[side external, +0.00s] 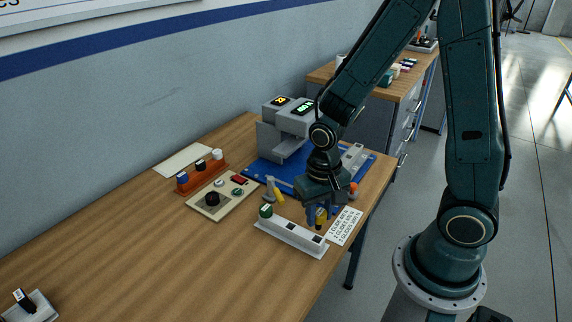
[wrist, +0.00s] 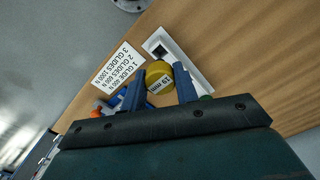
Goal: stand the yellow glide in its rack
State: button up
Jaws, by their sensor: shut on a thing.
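The yellow glide (side external: 320,215) is held between the blue fingers of my gripper (side external: 318,212). Part of the white rack (wrist: 157,40) shows beyond the glide in the wrist view.
A printed card (side external: 345,226) lies right of the rack. An orange rack (side external: 200,177) holds blue, black and white-topped pieces. A beige control panel (side external: 224,198), a grey machine (side external: 285,130) and a blue mat (side external: 262,173) stand behind.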

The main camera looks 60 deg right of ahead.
aim_at(318, 228)
jog(key=shift+f, duration=1.2)
jog(key=shift+f, duration=1.8)
dwell(1.2)
jog(key=o, duration=1)
jog(key=shift+r, duration=0.1)
jog(key=shift+r, duration=6.8)
